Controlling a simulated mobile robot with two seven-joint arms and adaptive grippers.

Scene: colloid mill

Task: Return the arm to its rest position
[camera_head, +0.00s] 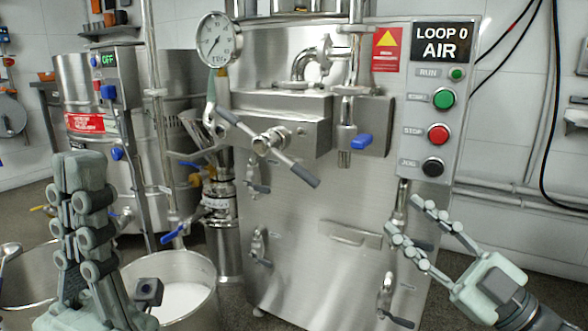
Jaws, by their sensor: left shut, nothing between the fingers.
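My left gripper (80,172) is at the lower left with its fingers pointing up. Its fingers are closed together and hold nothing. It is in front of the buckets and the left steel tank, apart from the machine's controls. My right gripper (404,216) comes in from the lower right with its fingers pointing up and left. Its two fingers are spread with an empty gap, in front of the mill's lower right side. The colloid mill (310,240) is a steel cabinet with a T-handle (268,142) on its front.
A control panel (437,110) with green, red and black buttons is at the right, its display reading LOOP 0 AIR. A bucket of white liquid (190,268) stands beside my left gripper. A steel tank (75,125) is behind it. A gauge (218,40) and blue-handled valves surround the mill.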

